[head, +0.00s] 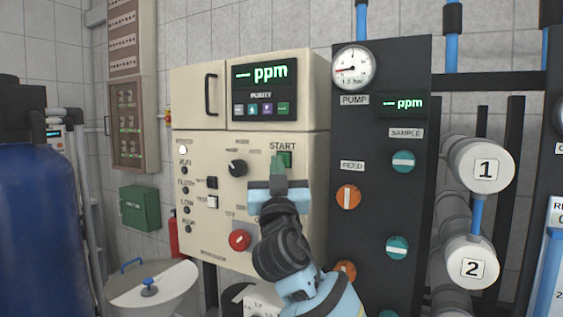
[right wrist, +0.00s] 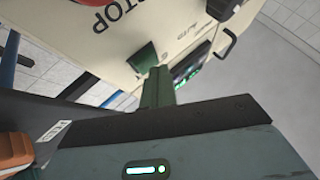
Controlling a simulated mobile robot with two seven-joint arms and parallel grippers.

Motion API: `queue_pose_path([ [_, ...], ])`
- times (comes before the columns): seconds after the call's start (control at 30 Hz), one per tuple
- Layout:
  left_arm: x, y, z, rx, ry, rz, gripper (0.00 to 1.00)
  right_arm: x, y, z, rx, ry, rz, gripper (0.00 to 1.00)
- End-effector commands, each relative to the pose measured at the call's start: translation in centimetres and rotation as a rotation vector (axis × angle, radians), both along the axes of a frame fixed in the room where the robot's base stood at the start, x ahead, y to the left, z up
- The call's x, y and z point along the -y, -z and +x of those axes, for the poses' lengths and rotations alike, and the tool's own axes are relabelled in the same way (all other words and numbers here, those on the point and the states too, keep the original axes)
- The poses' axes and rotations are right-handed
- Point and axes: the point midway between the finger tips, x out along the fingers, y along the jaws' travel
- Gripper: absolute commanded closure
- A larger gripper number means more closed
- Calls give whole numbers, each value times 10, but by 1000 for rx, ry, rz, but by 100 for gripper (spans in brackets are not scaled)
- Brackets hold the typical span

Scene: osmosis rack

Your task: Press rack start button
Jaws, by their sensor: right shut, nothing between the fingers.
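The green start button (head: 285,158) sits under the START label on the cream control box (head: 315,190). In the right wrist view the start button (right wrist: 143,57) shows just beyond my fingertips. My right gripper (head: 277,162) is shut and empty, its green fingers pointing up at the panel just left of the button in the head view. In the right wrist view my right gripper (right wrist: 156,75) has its fingertips close beside the button; I cannot tell whether they touch it. My left gripper is not in view.
A red stop knob (head: 240,240) and a black rotary knob (head: 238,168) are on the same panel. The dark pump panel (head: 385,215) with a gauge (head: 353,68) stands to the right. A blue tank (head: 40,200) and a round lidded vessel (head: 150,285) are at the left.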

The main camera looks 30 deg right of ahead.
Motion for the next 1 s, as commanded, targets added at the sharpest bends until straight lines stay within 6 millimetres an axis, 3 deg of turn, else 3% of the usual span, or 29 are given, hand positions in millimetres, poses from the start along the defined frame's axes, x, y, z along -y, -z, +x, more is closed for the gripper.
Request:
queue_pose_path([
  [1.0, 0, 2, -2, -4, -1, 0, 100, 6, 0, 4, -1, 1, 0, 100],
])
